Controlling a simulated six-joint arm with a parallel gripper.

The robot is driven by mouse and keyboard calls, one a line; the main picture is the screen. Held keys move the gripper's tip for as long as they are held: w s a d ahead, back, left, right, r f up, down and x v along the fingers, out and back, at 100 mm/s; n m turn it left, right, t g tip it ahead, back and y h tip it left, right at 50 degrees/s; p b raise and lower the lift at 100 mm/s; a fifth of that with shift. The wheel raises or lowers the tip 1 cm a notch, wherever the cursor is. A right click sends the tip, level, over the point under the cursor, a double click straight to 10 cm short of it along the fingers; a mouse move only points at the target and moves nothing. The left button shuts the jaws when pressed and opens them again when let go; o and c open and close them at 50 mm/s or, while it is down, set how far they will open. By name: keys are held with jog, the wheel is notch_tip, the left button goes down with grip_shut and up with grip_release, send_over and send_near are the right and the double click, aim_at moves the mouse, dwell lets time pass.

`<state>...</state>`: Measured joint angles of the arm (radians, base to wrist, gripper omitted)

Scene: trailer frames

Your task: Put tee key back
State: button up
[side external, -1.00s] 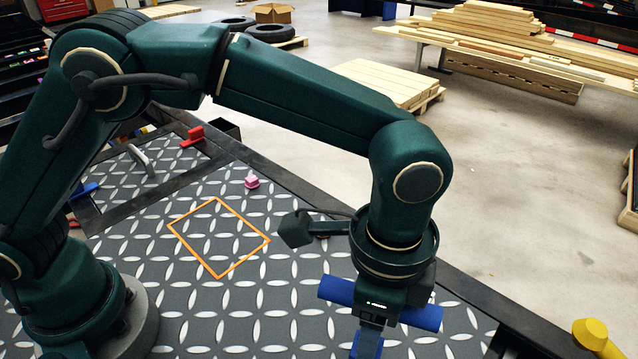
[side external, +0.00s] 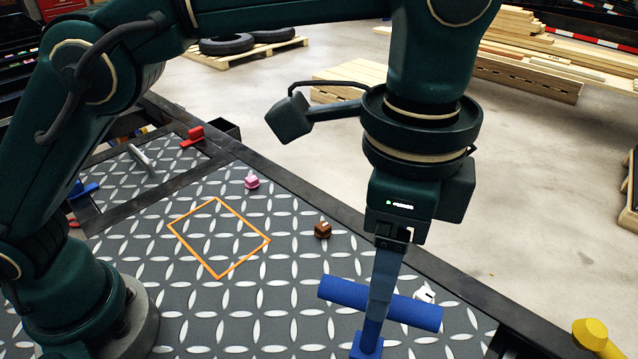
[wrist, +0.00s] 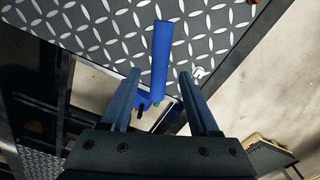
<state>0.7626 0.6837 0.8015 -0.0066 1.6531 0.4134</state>
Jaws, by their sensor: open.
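The blue tee key (side external: 338,291) stands near the front edge of the patterned plate, its crossbar lying roughly level. A blue upright part with a foot (side external: 366,346) shows below it; I cannot tell whether this is the key's stem or a holder. My gripper (side external: 377,312) points down over the key, and its fingers overlap the crossbar in the side view. In the wrist view, my gripper (wrist: 158,74) has its two fingers apart, with the blue crossbar (wrist: 163,50) seen between them, not clamped. The lower end of the key is partly hidden.
The patterned plate (side external: 290,270) carries an orange square outline (side external: 240,208), a pink piece (side external: 252,182), a brown piece (side external: 323,230) and a white piece (side external: 425,293). A red clamp (side external: 192,137) sits at the back. A yellow object (side external: 596,338) is at the lower right.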

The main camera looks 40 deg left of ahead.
jog(key=shift+r, duration=0.9)
jog(key=shift+a+r, duration=0.2)
jog(key=shift+a, duration=0.05)
jog(key=a+r+n+t+h, duration=0.1)
jog(key=a+r+n, duration=0.15)
jog(key=a, duration=0.35)
jog(key=a+r+n+t, duration=0.2)
jog(key=a+n, duration=0.2)
jog(key=a, duration=0.3)
jog(key=s+a+f+n+t+y, duration=0.1)
jog(key=s+a+f+n+t, duration=0.1)
jog(key=s+a+f+n, duration=0.4)
jog(key=a+f+n, duration=0.1)
jog(key=a, duration=0.3)
jog(key=shift+s+t, duration=0.3)
jog(key=shift+s, duration=0.1)
jog(key=shift+f, duration=0.1)
jog(key=shift+c, duration=0.4)
